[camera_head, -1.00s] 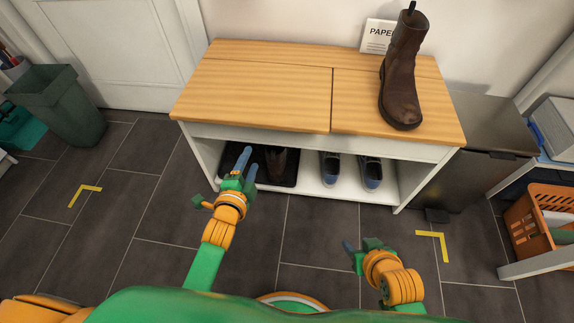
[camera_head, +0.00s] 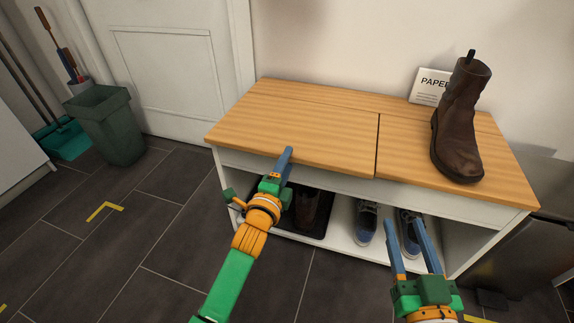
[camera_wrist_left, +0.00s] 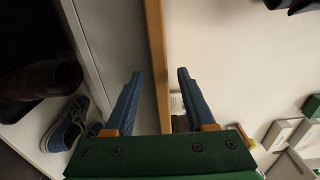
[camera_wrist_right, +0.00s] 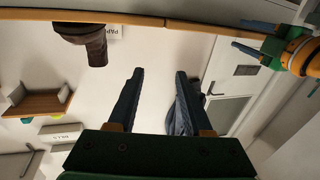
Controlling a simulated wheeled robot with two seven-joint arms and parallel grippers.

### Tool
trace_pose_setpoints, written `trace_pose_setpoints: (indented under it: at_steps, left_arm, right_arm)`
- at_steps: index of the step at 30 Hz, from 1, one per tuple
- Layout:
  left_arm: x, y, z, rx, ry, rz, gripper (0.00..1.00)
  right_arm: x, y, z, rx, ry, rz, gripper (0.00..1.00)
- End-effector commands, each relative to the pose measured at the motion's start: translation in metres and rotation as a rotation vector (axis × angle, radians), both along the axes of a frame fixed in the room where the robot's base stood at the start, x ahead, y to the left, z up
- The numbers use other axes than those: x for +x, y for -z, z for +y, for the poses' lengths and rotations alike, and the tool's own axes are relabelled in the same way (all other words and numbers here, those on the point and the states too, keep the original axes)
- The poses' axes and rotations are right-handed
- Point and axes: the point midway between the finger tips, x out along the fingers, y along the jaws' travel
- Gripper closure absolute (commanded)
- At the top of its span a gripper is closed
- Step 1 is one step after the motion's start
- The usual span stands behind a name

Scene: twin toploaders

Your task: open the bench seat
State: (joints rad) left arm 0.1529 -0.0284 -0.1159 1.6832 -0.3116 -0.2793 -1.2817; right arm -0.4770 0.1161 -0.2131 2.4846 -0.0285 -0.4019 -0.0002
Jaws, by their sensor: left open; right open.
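The bench has a wooden top split into a left seat lid (camera_head: 300,128) and a right seat lid (camera_head: 408,142). Both look flat and closed. A brown boot (camera_head: 461,120) stands on the right lid; nothing lies on the left lid. My left gripper (camera_head: 287,154) is open at the left lid's front edge. In the left wrist view the lid's wooden edge (camera_wrist_left: 157,55) runs between its fingers; contact cannot be told. My right gripper (camera_head: 403,232) is open and empty, low in front of the bench's right part. The right wrist view shows the boot (camera_wrist_right: 92,42) upside down.
Shoes (camera_head: 366,222) and a dark tray (camera_head: 310,226) with a boot sit on the shelf below. A white sign (camera_head: 428,86) stands behind the top boot. A dark bin is at the right, a green bin (camera_head: 110,128) at the left.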

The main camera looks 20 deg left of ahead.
Motion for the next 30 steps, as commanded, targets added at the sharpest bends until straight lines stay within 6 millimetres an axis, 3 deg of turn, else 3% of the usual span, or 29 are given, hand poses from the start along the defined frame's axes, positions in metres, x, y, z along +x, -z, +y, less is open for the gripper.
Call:
trace_pose_setpoints:
  at_steps: [6, 13, 14, 19, 20, 30]
  left_arm:
    - [0.006, 0.0, 0.0, -0.001, 0.0, 0.0, 0.45]
    - [0.006, 0.0, 0.0, -0.001, 0.0, 0.0, 0.45]
    - [0.006, 0.0, 0.0, -0.001, 0.0, 0.0, 0.5]
    - [0.006, 0.0, 0.0, -0.001, 0.0, 0.0, 0.96]
    - [0.006, 0.0, 0.0, -0.001, 0.0, 0.0, 1.0]
    - [0.006, 0.0, 0.0, -0.001, 0.0, 0.001, 1.0]
  right_arm:
    - [-0.001, -0.018, 0.002, 0.02, -0.008, -0.096, 0.5]
    - [-0.001, -0.02, 0.002, 0.022, -0.008, -0.102, 0.5]
    - [-0.001, -0.02, 0.002, 0.022, -0.008, -0.102, 0.5]
    - [-0.001, -0.02, 0.002, 0.021, -0.008, -0.101, 0.5]
    - [-0.001, -0.02, 0.002, 0.021, -0.008, -0.101, 0.5]
    - [-0.001, -0.019, 0.002, 0.021, -0.007, -0.1, 0.5]
